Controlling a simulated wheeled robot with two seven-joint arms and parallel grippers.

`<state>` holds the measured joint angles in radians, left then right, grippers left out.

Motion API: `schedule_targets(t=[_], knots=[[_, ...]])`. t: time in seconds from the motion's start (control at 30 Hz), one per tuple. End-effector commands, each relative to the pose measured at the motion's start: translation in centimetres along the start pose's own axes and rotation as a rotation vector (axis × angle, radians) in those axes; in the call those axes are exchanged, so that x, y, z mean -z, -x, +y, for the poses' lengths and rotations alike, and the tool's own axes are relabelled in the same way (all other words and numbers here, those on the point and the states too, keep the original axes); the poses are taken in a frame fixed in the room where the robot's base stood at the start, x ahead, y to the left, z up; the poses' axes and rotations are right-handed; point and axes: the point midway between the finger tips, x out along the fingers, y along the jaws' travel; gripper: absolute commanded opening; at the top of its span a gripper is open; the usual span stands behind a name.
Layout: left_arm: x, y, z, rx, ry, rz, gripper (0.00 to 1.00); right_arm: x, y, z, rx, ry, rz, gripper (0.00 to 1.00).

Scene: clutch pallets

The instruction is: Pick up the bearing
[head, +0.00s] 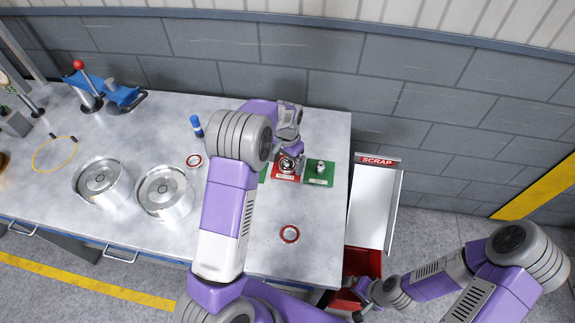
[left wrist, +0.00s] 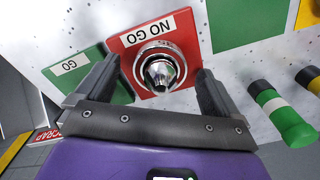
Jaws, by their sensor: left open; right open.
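A shiny metal ring that looks like the bearing (left wrist: 168,48) sits around a pointed steel plug on the red NO GO pad (left wrist: 122,43). The bearing also shows on that pad in the head view (head: 287,164), partly covered by my gripper. My left gripper (left wrist: 158,78) is open, with one finger on each side of the bearing and plug; I cannot tell whether they touch it. In the head view my left gripper (head: 291,153) is just over the pad. My right gripper (head: 360,306) is open and empty by the red scrap bin, low at the right.
A green GO pad (head: 319,181) with a metal plug lies to the right. The SCRAP chute (head: 373,210) is beyond the bench's right edge. Banded cylinders (left wrist: 285,115) lie nearby.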

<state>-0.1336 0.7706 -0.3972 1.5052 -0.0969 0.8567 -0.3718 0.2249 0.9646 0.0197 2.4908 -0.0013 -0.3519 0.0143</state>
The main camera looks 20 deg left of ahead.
Motion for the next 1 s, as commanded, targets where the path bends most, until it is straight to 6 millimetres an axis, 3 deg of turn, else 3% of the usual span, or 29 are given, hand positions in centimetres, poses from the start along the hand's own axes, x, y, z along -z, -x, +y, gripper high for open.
schedule_targets(t=[0.3, 0.8, 1.0], knots=[[0.04, -0.64, -0.05, 0.001, -0.001, 0.002, 0.96, 0.01, -0.02, 0.00, 0.000, 0.000, 0.000, 0.95], [0.09, -0.55, -0.05, 0.001, -0.001, 0.004, 0.22, 0.02, -0.02, 0.00, 0.000, 0.000, 0.000, 0.95], [0.11, -0.29, -0.05, 0.002, -0.001, 0.005, 0.22, 0.02, 0.00, -0.01, 0.000, 0.000, 0.000, 0.95]])
